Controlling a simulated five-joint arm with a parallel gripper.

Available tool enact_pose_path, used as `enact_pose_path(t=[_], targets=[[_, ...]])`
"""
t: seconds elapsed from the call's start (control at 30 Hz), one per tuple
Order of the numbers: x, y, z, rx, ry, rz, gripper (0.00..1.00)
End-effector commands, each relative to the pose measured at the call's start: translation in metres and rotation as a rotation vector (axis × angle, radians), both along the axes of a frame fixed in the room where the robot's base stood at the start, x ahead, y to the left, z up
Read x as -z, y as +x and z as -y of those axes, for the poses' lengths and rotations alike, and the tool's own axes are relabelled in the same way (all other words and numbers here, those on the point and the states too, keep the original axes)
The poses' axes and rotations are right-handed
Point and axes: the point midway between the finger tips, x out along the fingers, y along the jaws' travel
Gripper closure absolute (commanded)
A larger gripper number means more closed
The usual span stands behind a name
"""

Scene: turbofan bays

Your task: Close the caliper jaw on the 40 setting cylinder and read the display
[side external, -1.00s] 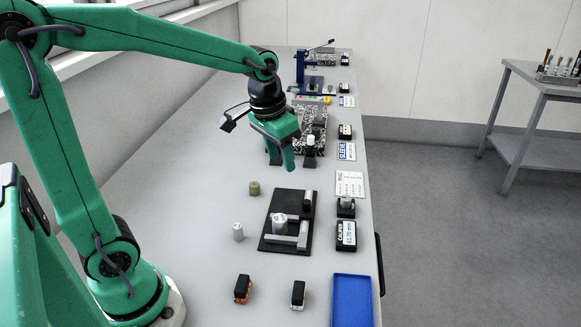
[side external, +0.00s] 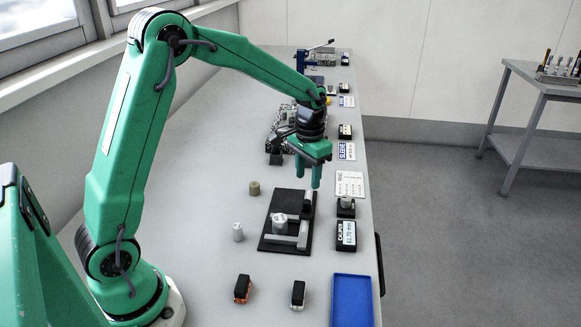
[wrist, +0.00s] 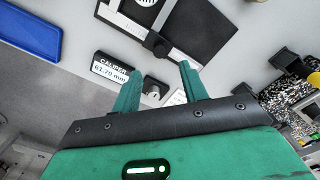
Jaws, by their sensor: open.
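The caliper is a black plate (side external: 270,243) with pale metal bars (side external: 303,232). A pale, wide cylinder (side external: 279,226) stands upright on the plate beside the bars; its top marking is too small to read. Its edge shows at the top of the wrist view (wrist: 147,3). A dark knob (wrist: 161,49) sits on the bar on the jaw side. The caliper display (wrist: 113,70) reads 61.70 mm in the wrist view. My gripper (side external: 308,184) is open and empty, pointing down above the plate's far right end, near the knob. Contact cannot be told.
A small pale cylinder (side external: 238,232) and a brown one (side external: 254,188) stand left of the plate. Two dark blocks (side external: 242,289) and a blue tray (side external: 351,300) are in front. The left bench surface is clear.

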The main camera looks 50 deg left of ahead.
Motion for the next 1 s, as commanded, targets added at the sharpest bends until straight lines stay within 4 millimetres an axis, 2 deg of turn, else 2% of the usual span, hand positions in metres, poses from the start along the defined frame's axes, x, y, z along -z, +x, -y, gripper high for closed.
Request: enact_pose_path(t=[0.27, 0.7, 1.0], targets=[[0.01, 0.0, 0.0, 0.0, 0.0, -0.001, 0.57], [0.061, -0.001, 0.0, 0.0, 0.0, -0.003, 0.57], [0.077, 0.0, 0.0, 0.0, 0.0, 0.001, 0.57]])
